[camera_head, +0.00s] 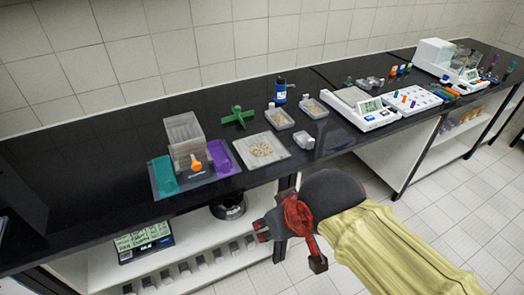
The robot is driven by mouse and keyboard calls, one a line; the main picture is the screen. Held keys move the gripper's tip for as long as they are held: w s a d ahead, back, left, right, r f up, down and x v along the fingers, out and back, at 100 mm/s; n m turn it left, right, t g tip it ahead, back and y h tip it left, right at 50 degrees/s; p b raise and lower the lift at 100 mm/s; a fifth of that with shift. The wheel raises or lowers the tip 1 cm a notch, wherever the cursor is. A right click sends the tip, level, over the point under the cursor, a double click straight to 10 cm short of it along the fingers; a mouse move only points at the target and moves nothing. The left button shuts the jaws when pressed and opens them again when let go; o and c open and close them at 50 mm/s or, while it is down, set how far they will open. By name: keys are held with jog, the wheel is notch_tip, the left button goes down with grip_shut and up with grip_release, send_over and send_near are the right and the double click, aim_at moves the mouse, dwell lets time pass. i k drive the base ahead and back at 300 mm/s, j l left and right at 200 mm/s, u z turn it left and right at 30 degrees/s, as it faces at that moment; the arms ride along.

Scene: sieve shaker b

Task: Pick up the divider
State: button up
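A green cross-shaped piece (239,117), which I take to be the divider, lies on the black bench top behind a square grey tray (278,156) of pale grains. It is fully visible. My gripper (264,230) is in front of the bench, lower in the picture and well apart from the green piece. It is seen from behind and is small and dark, so whether its fingers are open or shut is unclear. I see nothing held in it.
Left of the divider stands a clear grey box (184,138) between a teal tray (162,175) and a purple tray (221,157). To the right are small grain trays (279,119), a blue bottle (280,92) and a white balance (362,108).

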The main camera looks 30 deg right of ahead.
aim_at(237, 110)
jog(key=i+j, duration=0.15)
jog(key=i, duration=0.5)
jog(key=i+z, duration=0.1)
jog(key=z, duration=0.3)
jog(key=i+z, duration=0.1)
jog(key=z, duration=0.35)
jog(key=j+z, duration=0.15)
jog(key=z, duration=0.25)
jog(key=i+j+z, duration=0.1)
jog(key=z, duration=0.3)
